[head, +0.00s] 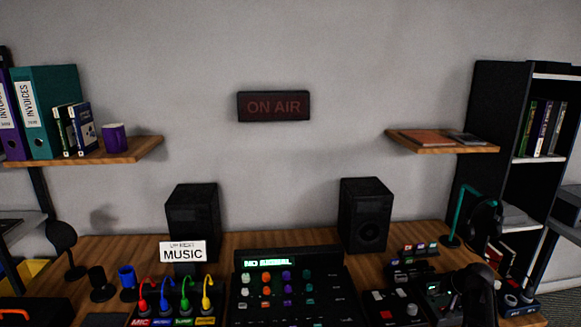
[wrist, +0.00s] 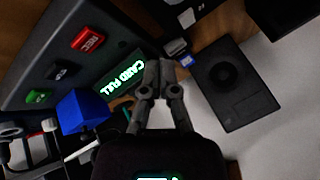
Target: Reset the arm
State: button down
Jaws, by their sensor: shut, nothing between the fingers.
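My gripper (wrist: 158,75) is in the middle of the wrist view, its two fingers shut together with nothing between them. Beyond the fingers is a dark recorder (wrist: 50,60) with a red REC button, a green button and a lit screen (wrist: 122,75) reading "CARD FULL". The fingertips appear close to the screen's right side in the picture; I cannot tell whether they touch anything. In the head view a dark rounded shape (head: 475,290) at the lower right may be part of my arm; the fingers cannot be made out there.
A mixer (head: 290,290) reading "NO SIGNAL" and two speakers (head: 192,222) (head: 365,215) stand on the wooden desk (head: 110,250). Coloured cables (head: 185,290) stand at the front. Headphones (head: 485,220) hang at right.

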jog(key=s+a+r+n+g+h+p, duration=0.1)
jog(key=s+a, duration=0.4)
jog(key=a, duration=0.5)
jog(key=s+a+r+n+g+p, duration=0.2)
jog(key=s+a+g+p, duration=0.1)
jog(key=a, duration=0.7)
jog(key=s+a+r+n+g+h+p, duration=0.1)
jog(key=s+a+n+g+p, duration=0.1)
jog(key=s+a, duration=0.6)
jog(key=shift+a+r+g+h+p, duration=0.3)
jog(key=shift+a+g+p, duration=0.2)
jog(key=shift+a+p, duration=0.35)
